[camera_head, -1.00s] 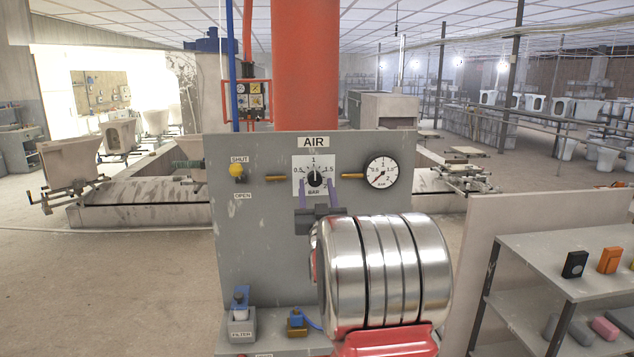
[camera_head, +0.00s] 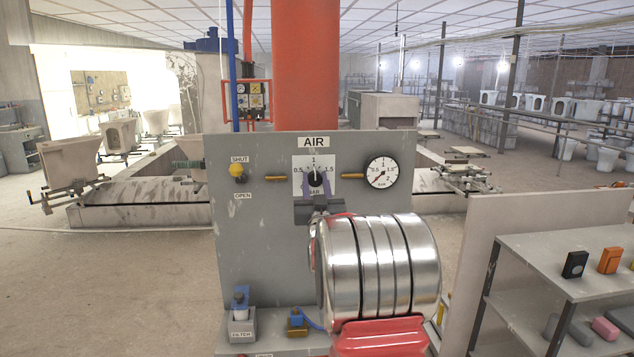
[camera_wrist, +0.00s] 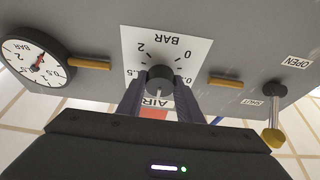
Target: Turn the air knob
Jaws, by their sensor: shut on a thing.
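The air knob (camera_head: 315,178) is a small black knob on a white dial plate (camera_head: 301,186) marked in bar, on a grey panel (camera_head: 250,262) under an AIR label. Its pointer looks close to the 1 mark at the top. My gripper (camera_head: 316,184) is at the knob, its two purple fingers closed on the knob's sides. In the wrist view the knob (camera_wrist: 160,80) sits between the fingertips, and the plate (camera_wrist: 165,48) appears upside down. A round pressure gauge (camera_head: 382,172) is right of the dial; its red needle points to the lower left.
A yellow-knobbed shut/open valve (camera_head: 237,170) is left of the dial, beside brass pipe stubs. A filter (camera_head: 241,318) stands at the panel's lower left. A shelf (camera_head: 545,250) with small coloured objects is at the right. Open floor lies left.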

